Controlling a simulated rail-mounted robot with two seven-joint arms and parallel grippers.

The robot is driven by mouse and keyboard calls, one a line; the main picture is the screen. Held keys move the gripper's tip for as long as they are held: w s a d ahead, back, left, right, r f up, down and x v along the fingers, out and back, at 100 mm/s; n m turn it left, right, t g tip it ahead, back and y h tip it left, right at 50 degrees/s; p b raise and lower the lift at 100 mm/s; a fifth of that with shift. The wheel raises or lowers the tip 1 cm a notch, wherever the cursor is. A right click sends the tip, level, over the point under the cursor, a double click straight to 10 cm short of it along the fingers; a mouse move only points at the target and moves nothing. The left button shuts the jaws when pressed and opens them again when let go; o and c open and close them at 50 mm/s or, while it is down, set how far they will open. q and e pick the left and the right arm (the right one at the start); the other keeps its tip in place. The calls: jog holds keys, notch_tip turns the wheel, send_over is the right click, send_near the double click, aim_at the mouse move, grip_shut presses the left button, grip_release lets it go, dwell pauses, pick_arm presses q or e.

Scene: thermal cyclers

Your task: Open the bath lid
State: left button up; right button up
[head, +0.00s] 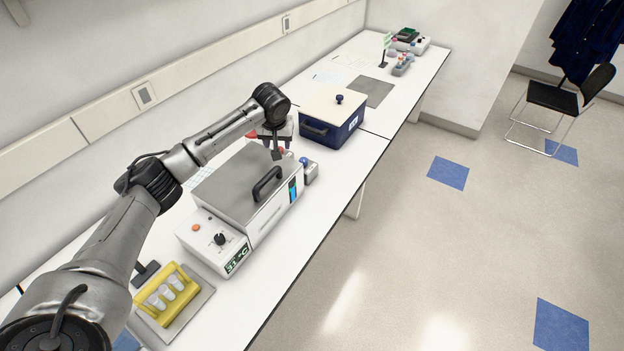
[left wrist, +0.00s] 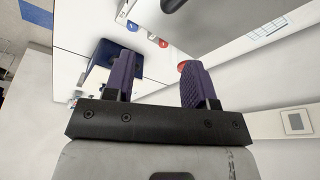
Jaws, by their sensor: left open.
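The bath (head: 272,216) is a white box on the bench with a control panel and a lit display at its near end. Its flat grey metal lid (head: 232,180) lies shut and carries a black bar handle (head: 268,183) on its front side. My left gripper (head: 278,154) is beyond the lid's far edge, apart from the handle and partly hidden by my arm. In the left wrist view its two purple fingers (left wrist: 158,82) are spread with nothing between them. A dark piece, probably the handle (left wrist: 172,5), shows at that view's top edge. My right gripper is not in view.
A blue box (head: 332,128) with a cream lid and knob stands beyond the bath. A yellow rack (head: 168,295) with tubes sits at the near end. Small coloured items stand behind the bath. The wall (head: 80,165) runs along the bench's left side; open floor lies right.

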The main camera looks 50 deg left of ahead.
aim_at(267, 177)
pick_arm(q)
jog(key=s+f+m+g, duration=0.1)
jog(key=f+m, duration=0.1)
jog(key=f, duration=0.2)
jog(key=s+a+f+m+b, duration=0.1)
jog(key=f+m, duration=0.1)
jog(key=f, duration=0.3)
jog(key=s+a+f+m+g, duration=0.1)
jog(key=s+f, duration=0.1)
jog(key=f, duration=0.2)
jog(key=shift+a+f+m+g, duration=0.1)
jog(key=shift+f+m+g, duration=0.2)
jog(key=shift+f+m, duration=0.1)
jog(key=shift+c, duration=0.5)
jog(key=c, duration=0.3)
grip_shut()
